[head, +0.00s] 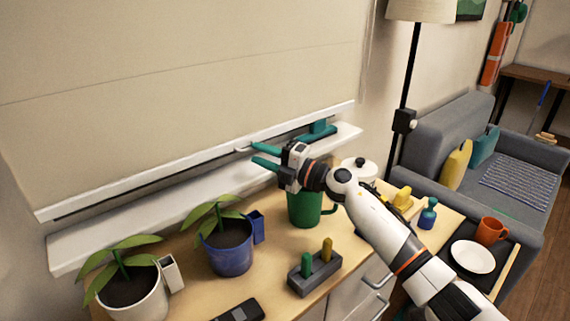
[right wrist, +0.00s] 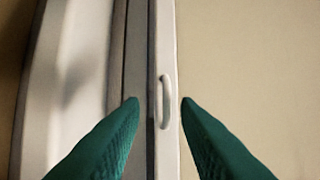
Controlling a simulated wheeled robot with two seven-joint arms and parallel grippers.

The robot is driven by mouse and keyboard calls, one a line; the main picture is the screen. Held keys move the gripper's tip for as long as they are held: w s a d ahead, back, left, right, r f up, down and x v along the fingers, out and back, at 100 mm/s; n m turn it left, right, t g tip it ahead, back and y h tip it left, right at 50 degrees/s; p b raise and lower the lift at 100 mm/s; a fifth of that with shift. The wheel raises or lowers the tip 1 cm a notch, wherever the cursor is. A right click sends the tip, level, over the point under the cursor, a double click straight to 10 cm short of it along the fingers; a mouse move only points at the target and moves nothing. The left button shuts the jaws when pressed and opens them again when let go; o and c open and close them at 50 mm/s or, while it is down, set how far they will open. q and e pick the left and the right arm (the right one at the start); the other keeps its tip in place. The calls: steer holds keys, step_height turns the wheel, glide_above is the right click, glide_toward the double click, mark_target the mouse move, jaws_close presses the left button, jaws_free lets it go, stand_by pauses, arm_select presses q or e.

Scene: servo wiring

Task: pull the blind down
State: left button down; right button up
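The beige blind (head: 180,60) covers most of the window at the left in the head view. Its white bottom bar (head: 130,184) hangs a little above the white sill, with a dark gap between them. A small white handle (right wrist: 166,101) sticks out from the bar and lies between my fingertips in the right wrist view. My right gripper (head: 258,154) has teal fingers, spread apart on either side of the handle, and is not closed on it. The blind also shows in the right wrist view (right wrist: 250,60). My left gripper is not in view.
The white sill (head: 80,246) runs under the blind, with a teal object (head: 318,131) at its right end.

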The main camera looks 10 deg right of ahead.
steer(key=v, duration=1)
steer(key=shift+b, duration=0.3)
steer(key=shift+w+f, duration=0.1)
steer(key=shift+f, duration=0.05)
